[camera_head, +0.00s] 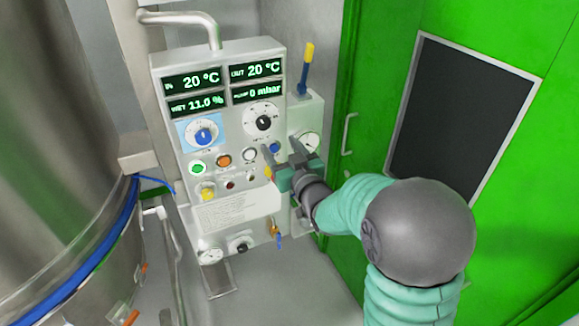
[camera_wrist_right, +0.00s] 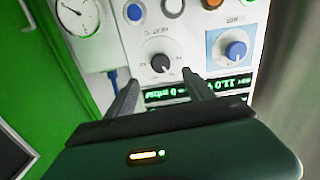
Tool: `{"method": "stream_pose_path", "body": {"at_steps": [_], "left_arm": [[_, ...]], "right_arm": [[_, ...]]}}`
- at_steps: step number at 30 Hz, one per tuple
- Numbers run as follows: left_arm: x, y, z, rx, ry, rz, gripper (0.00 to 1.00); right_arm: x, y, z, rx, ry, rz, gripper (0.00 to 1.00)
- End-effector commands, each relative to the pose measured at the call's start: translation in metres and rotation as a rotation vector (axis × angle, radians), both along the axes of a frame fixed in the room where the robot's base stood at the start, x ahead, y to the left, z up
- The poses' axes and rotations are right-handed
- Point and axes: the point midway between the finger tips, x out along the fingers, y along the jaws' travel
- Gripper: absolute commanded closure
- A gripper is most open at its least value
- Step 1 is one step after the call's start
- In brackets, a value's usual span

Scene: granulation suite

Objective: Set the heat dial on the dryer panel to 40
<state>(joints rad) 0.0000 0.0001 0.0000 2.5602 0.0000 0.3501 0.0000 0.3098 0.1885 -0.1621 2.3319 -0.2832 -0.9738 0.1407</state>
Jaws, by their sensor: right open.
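The dryer panel (camera_head: 221,135) is a pale box with green displays reading 20 °C, 20 °C, 11.0 % and 0 mbar. It has two dials: a blue knob (camera_head: 204,136) on a light blue plate, and a black knob (camera_head: 263,122) on a white scale to its right. Their captions are too small to read. My right gripper (camera_head: 281,150) is open and empty, in front of the panel, below and right of the black knob. In the wrist view the black knob (camera_wrist_right: 161,63) appears beyond and between the fingertips (camera_wrist_right: 160,78), apparently untouched; the blue knob (camera_wrist_right: 235,50) is to the right.
Push buttons, including a green one (camera_head: 197,168) and an orange one (camera_head: 224,161), sit below the dials. A gauge (camera_head: 309,142) and a blue-and-yellow lever (camera_head: 305,68) are at the right. A steel vessel (camera_head: 60,160) stands left; a green door (camera_head: 375,60) stands right.

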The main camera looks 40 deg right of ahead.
Motion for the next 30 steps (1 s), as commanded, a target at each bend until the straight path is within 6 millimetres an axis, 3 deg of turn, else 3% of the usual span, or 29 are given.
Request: {"method": "stream_pose_path", "body": {"at_steps": [3,9,24,27,29,30], "left_arm": [[0.0,0.0,-0.011,0.0,0.0,0.0,0.64],[0.0,0.0,-0.015,0.0,0.0,0.0,0.64],[0.0,0.0,-0.015,0.0,0.0,0.0,0.64],[0.0,0.0,-0.015,0.0,0.0,0.0,0.64],[0.0,0.0,-0.015,0.0,0.0,0.0,0.64],[0.0,0.0,-0.015,0.0,0.0,0.0,0.64]], "right_arm": [[-0.031,0.007,-0.002,-0.001,-0.003,-0.002,0.39],[-0.058,0.014,-0.002,-0.001,0.001,0.0,0.39],[-0.061,0.015,-0.002,0.001,0.005,0.0,0.39],[-0.058,0.023,-0.022,0.024,0.081,0.002,0.39],[-0.057,0.037,-0.051,0.053,0.194,0.008,0.39],[-0.059,0.05,-0.077,0.074,0.297,0.015,0.39]]}}
